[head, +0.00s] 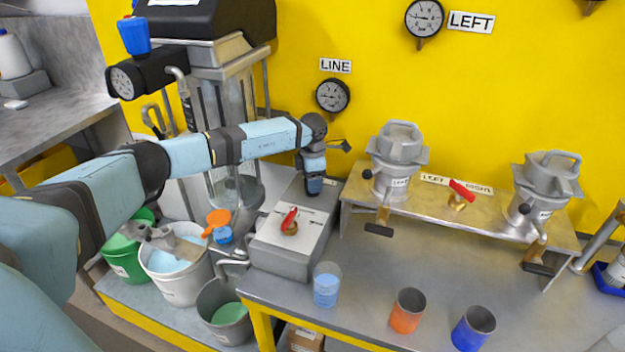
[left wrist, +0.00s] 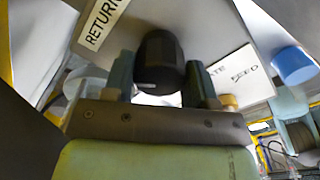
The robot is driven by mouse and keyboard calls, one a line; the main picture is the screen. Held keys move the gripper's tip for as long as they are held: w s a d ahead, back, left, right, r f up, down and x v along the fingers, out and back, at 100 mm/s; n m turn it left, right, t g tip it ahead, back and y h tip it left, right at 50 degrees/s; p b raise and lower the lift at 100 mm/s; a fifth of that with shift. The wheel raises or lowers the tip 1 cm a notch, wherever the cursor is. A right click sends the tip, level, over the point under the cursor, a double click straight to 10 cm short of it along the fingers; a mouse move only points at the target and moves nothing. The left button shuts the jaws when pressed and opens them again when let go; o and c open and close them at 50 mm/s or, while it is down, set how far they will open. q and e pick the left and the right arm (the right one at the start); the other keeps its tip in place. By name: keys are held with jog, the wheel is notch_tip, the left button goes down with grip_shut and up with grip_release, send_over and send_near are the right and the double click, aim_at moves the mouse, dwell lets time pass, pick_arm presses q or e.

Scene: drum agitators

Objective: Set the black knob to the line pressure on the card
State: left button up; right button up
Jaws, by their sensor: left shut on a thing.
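The black knob (left wrist: 160,62) shows in the left wrist view between the two fingers of my left gripper (left wrist: 161,80), which is shut on it. A small pale mark shows on the knob's near side. In the head view my left gripper (head: 314,188) points down at the back of the grey metal box, and it hides the knob there. The LINE gauge (head: 332,95) hangs on the yellow wall above; its needle is too small to read. I cannot make out a card with a line pressure. My right gripper is not in view.
A red-handled valve (head: 290,222) is on the box in front of my gripper. A bench (head: 408,210) with two lidded metal vessels stands right. Cups, including a blue-filled one (head: 326,285), stand in front. Buckets (head: 182,272) are at left. The wrist view shows a RETURN label (left wrist: 103,22).

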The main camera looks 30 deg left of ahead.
pick_arm(q)
jog(key=o, duration=0.9)
jog(key=shift+r, duration=0.15)
notch_tip(320, 180, up, 7)
jog(key=shift+r, duration=0.15)
